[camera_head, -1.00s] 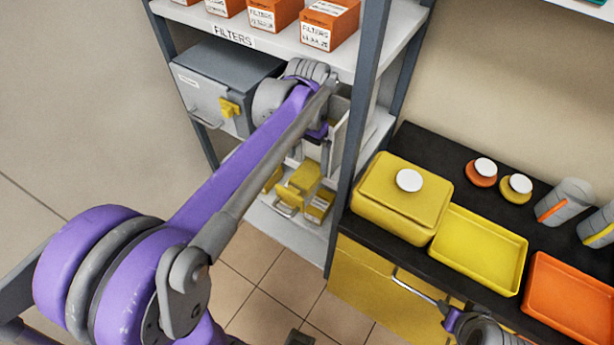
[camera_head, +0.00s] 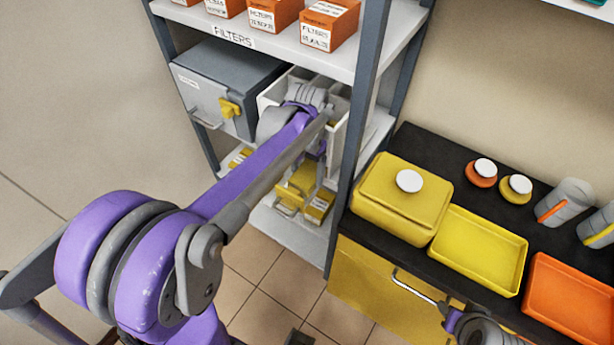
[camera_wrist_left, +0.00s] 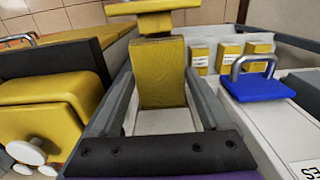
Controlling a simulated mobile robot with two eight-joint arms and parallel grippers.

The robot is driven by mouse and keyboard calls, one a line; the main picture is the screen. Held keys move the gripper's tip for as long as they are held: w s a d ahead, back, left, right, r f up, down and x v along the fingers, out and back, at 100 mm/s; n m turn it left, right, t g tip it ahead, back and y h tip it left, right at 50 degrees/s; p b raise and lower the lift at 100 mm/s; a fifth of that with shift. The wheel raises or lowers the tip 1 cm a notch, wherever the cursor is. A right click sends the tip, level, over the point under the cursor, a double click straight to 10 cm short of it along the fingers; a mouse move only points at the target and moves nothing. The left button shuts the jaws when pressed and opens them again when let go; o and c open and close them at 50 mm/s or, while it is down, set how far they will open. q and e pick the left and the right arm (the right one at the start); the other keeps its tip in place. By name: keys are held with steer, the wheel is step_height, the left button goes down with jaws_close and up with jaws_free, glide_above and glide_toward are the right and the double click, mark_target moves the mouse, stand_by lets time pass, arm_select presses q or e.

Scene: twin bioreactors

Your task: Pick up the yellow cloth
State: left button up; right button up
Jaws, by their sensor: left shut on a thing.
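The yellow cloth (camera_wrist_left: 160,75) shows in the left wrist view as a yellow, flat-faced shape between my two grey fingers. My left gripper (camera_wrist_left: 158,95) is shut on it. In the head view my left gripper (camera_head: 318,165) is at the open white bin on the middle shelf, mostly hidden behind my own wrist and forearm. The cloth cannot be made out clearly there. Part of my right arm shows at the lower right edge, but its fingers do not.
A grey box (camera_head: 225,85) with a yellow latch stands left of the bin. A grey shelf post (camera_head: 355,140) is close on the right. Yellow boxes (camera_head: 305,190) sit on the shelf below. The dark counter holds a yellow tray (camera_head: 478,250) and an orange tray (camera_head: 570,300).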

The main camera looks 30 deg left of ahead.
mark_target(306, 175)
arm_select(q)
steer(key=shift+c, duration=0.9)
steer(key=shift+s+r, duration=0.2)
steer(key=shift+r, duration=0.2)
step_height(306, 175, up, 7)
steer(key=shift+f, duration=0.2)
steer(key=s+a+b, duration=0.1)
steer(key=s, duration=1.8)
steer(key=shift+s+a+f, duration=0.2)
steer(key=shift+s+a, duration=0.1)
